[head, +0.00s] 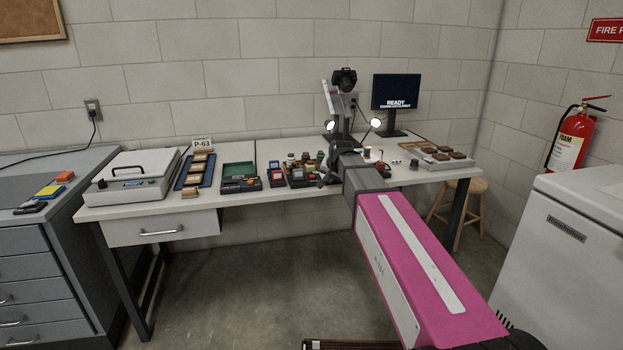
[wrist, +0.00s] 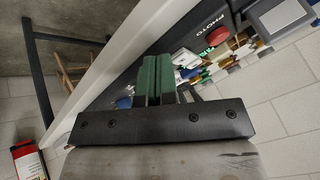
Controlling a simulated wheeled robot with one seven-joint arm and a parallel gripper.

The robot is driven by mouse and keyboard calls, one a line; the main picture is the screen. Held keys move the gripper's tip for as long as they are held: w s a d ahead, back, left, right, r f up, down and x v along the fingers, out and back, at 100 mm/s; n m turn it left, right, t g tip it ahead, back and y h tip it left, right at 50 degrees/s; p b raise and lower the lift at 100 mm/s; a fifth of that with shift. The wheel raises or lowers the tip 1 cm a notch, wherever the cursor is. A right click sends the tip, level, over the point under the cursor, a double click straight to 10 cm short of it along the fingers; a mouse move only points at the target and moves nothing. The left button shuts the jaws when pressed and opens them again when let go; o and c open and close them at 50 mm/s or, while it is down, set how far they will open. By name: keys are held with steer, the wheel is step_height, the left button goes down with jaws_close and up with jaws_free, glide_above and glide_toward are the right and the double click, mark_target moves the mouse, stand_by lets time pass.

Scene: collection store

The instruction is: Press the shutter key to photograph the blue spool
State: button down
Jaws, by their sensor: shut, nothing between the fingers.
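My gripper (wrist: 158,82) has green fingers, closed together and empty. The button lies to the right of and beyond the fingertips, apart from them. In the head view my gripper (head: 327,178) is over the front of the bench, partly hidden by my arm. A small blue and white item (head: 367,152) under the camera stand may be the blue spool, but it is too small to be sure. The black camera (head: 344,78) sits atop its stand.
The monitor (head: 397,92) reads READY. Small boxes and colourful items crowd the bench (head: 255,201) beside my gripper. A wooden stool (head: 478,186) and a white cabinet (head: 575,190) flank the right side.

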mark_target(314, 176)
steer(key=w+a+r+t, duration=0.1)
steer(key=w+a+r, duration=0.1)
steer(key=r, duration=0.3)
steer(key=w+a+r+m+t+y, duration=0.1)
steer(key=w+a+r, duration=0.2)
steer(key=r, duration=0.3)
steer(key=shift+a, duration=0.8)
steer(key=shift+w, duration=0.1)
steer(key=shift+f, duration=4.4)
steer(key=shift+f, duration=0.85)
steer(key=shift+r, duration=0.85)
